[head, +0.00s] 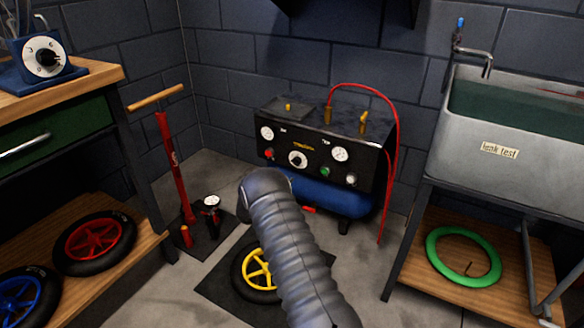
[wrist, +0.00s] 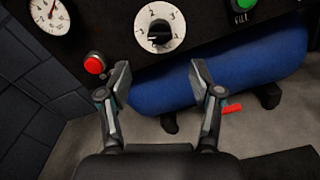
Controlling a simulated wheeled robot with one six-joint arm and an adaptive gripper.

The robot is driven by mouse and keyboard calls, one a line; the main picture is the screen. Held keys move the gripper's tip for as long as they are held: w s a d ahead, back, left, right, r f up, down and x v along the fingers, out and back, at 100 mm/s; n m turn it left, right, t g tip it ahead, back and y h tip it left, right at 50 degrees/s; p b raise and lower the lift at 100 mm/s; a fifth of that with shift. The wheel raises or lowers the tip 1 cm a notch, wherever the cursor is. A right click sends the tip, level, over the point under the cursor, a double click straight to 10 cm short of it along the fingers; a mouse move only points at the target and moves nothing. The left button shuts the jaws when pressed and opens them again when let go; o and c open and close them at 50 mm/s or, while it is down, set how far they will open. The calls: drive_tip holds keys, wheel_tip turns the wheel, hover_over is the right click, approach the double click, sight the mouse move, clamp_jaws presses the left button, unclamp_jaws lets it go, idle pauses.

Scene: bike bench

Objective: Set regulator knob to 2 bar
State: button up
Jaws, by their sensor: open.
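The regulator knob is black on a round white dial on the compressor's dark front panel. In the head view the knob (head: 297,159) is at the panel's lower middle. The compressor (head: 325,140) has a blue tank below. My gripper (wrist: 161,78) is open and empty in the wrist view. Its fingertips are below the knob in the picture, one to each side, and apart from it. My arm hides the gripper in the head view.
A red button (wrist: 95,64) and a gauge (wrist: 48,14) lie left of the knob, a green button (wrist: 246,4) right. A red hose (head: 394,130) arches over the compressor. A pump (head: 170,165) stands left, a sink (head: 520,130) right. A yellow-spoked wheel (head: 256,266) lies on the floor.

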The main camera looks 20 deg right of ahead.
sight(295, 164)
drive_tip(key=x, duration=0.8)
drive_tip(key=shift+w+d, duration=0.2)
drive_tip(key=c, duration=1.1)
drive_tip(key=shift+c, duration=0.2)
drive_tip(key=shift+f+b, duration=0.15)
drive_tip(key=shift+b, duration=0.45)
